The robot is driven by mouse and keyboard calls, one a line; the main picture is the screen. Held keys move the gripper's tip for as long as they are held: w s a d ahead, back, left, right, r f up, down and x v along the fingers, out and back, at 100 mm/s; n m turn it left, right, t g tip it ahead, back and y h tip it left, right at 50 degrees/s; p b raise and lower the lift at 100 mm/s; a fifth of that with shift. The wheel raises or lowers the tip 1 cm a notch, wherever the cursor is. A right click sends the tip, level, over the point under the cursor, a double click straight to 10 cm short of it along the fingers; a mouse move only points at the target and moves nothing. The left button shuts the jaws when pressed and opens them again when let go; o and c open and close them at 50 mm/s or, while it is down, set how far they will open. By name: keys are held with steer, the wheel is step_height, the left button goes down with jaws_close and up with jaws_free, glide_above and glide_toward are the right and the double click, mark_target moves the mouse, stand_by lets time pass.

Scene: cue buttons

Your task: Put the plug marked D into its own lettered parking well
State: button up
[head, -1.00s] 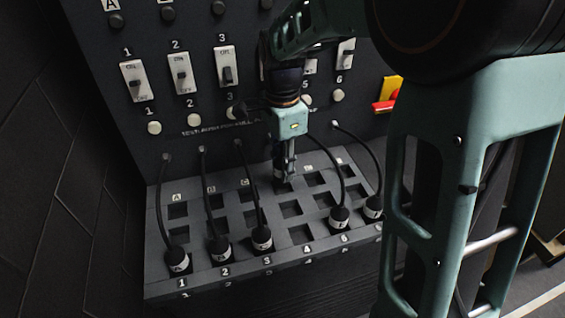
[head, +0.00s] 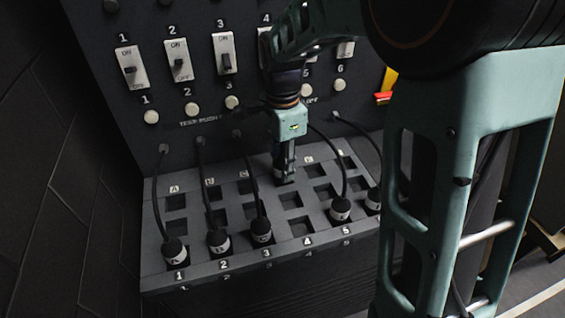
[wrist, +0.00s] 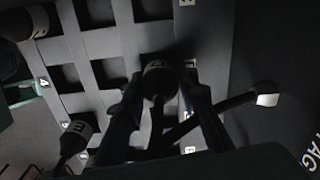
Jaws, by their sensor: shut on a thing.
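My gripper (head: 284,177) is shut on a plug with a pale band (wrist: 158,72), seen between the fingers in the wrist view. Its letter is not readable. In the head view the fingers point down at the back row of the sloped well board (head: 150,270), in the column between labels C (head: 243,174) and E (head: 308,160). The D label is hidden behind my gripper. The held plug is at or in that back well; I cannot tell how deep. The front well at 4 (head: 301,226) is empty.
Corded plugs A (head: 175,251), B (head: 218,240) and C (head: 261,232) stand in front wells 1 to 3. Plug E (head: 340,209) stands at 5 and another plug (head: 373,200) at 6. Their cords run up to the switch panel (head: 190,130) behind.

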steer(key=shift+f, duration=0.4)
steer(key=o, duration=1.3)
steer(key=shift+c, duration=0.2)
steer(key=shift+r, duration=0.15)
step_height(320, 180, up, 12)
steer(key=shift+f, duration=0.1)
steer(key=shift+d, duration=0.1)
